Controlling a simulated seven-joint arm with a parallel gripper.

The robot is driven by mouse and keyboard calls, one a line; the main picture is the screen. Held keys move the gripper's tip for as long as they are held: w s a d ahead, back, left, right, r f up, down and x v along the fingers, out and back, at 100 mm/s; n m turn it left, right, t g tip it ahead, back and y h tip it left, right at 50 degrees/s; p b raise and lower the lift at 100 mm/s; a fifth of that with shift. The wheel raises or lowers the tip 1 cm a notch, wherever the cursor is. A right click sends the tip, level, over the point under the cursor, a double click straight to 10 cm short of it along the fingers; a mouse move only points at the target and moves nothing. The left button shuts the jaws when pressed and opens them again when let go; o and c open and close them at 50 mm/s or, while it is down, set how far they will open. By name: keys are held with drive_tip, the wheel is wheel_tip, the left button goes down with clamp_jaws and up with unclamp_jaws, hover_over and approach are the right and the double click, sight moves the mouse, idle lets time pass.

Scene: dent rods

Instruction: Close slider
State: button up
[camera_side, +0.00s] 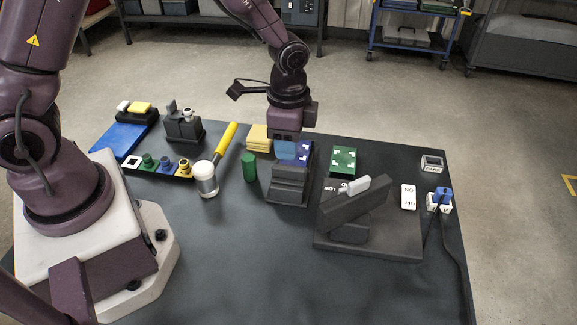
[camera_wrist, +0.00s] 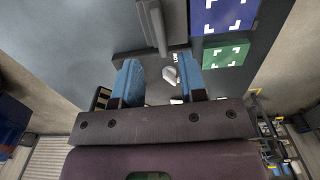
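My gripper (camera_side: 287,152) hangs above the middle of the table, fingers pointing down. In the wrist view my gripper (camera_wrist: 159,68) shows two blue fingers wide apart with nothing held between them. A dark grey stepped block (camera_side: 290,187), probably the slider, sits just below the fingers in the side view. In the wrist view the grey block's raised bar (camera_wrist: 153,25) is beyond the fingertips. The fingers hide part of it in the side view, and I cannot tell its exact position or whether they touch it.
A dark lever with a light grip (camera_side: 352,186) stands on a base to the right. A blue panel (camera_side: 304,151) and a green panel (camera_side: 343,160) lie behind. The front table area is clear.

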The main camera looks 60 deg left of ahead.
sight(288, 167)
wheel_tip(288, 167, down, 7)
idle(0.3)
